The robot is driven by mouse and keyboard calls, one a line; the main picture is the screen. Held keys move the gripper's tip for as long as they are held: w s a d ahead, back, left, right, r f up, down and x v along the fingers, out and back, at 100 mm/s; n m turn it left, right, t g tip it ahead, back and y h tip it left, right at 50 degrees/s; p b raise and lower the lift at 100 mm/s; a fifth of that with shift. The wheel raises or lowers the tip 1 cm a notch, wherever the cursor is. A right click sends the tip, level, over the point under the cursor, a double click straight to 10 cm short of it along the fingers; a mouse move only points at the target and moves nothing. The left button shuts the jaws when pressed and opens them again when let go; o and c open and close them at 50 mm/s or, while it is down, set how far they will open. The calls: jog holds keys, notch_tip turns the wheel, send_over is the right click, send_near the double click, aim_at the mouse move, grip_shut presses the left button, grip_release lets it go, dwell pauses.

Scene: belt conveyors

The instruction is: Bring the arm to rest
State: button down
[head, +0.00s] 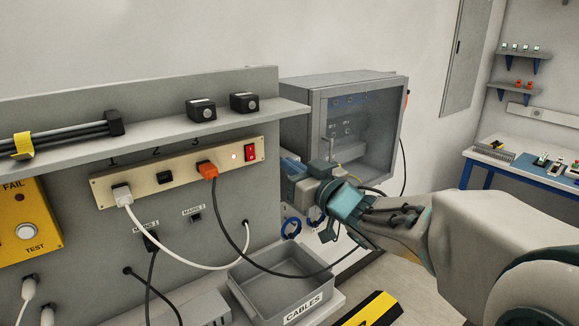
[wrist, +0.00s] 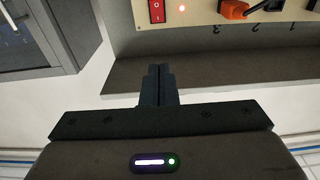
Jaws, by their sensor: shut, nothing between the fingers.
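My gripper (wrist: 158,72) shows in the wrist view with its two dark fingers together and nothing between them. In the head view my arm reaches in from the right, and its wrist end is in front of the grey cabinet, right of the power strip (head: 150,178). The fingertips are hard to make out there. The wrist view is upside down to the panel. It shows the power strip (wrist: 205,14) at the top, with the red switch (wrist: 157,11) and an orange plug (wrist: 233,9), apart from my fingers.
A shelf (head: 165,125) with two black blocks runs above the strip. A grey cabinet (head: 365,83) with a clear door stands behind my wrist. A grey bin (head: 285,290) marked CABLES sits below, and a dark cable loops across it towards my arm. A blue-legged bench (head: 485,160) stands at right.

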jog(key=s+d+f+m+g+h, duration=0.4)
jog(key=s+d+f+m+h, duration=0.25)
jog(key=d+f+h, duration=0.4)
jog(key=s+f+g, duration=0.4)
jog(key=s, duration=0.5)
jog(key=s+f+g, duration=0.4)
jog(key=s, duration=0.5)
jog(key=shift+a+g, duration=0.4)
jog(key=shift+a, duration=0.05)
jog(key=shift+f, duration=0.1)
